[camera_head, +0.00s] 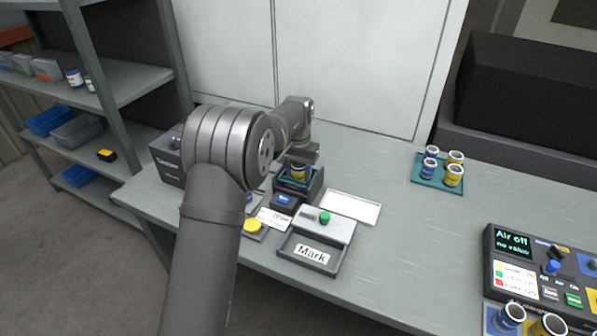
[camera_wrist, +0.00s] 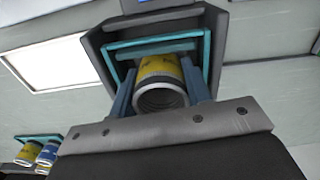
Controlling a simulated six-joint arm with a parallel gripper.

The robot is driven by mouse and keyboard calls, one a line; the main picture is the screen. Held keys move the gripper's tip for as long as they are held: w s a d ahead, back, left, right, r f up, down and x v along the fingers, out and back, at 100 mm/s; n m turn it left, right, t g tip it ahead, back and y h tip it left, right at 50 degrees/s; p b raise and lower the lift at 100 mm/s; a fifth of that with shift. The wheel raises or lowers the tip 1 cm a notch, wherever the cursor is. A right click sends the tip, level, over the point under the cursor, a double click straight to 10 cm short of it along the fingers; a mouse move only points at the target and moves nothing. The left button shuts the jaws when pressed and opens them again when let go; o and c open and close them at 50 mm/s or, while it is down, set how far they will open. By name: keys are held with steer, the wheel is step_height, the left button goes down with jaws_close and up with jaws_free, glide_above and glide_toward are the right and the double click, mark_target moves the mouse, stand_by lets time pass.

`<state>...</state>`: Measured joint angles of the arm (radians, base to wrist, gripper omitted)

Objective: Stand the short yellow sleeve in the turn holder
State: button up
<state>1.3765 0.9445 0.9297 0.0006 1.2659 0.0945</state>
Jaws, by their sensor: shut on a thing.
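My gripper (camera_head: 299,160) is shut on a yellow sleeve (camera_wrist: 160,70) with a pale band and a dark open end facing the wrist camera. In the wrist view the blue fingers (camera_wrist: 160,88) lie on both sides of it. The sleeve (camera_head: 298,171) is at a dark holder (camera_head: 312,187) with a teal lining, which also shows in the wrist view (camera_wrist: 103,62). In the head view the sleeve is upright within the holder's outline. Its lower end is hidden, so I cannot tell whether it rests on the bottom.
A teal tray (camera_head: 427,181) with several blue and yellow sleeves stands at the right. A box labelled Mark (camera_head: 312,252) with a green knob, a yellow button (camera_head: 252,226) and a white plate (camera_head: 350,207) lie near the holder. A control panel (camera_head: 540,262) reads "Air off". The table's middle is clear.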

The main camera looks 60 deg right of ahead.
steer(key=shift+f, duration=0.1)
stand_by(0.6)
steer(key=o, duration=1.3)
steer(key=shift+c, duration=0.4)
steer(key=shift+o, duration=0.7)
step_height(320, 180, up, 9)
steer(key=shift+f, duration=2.85)
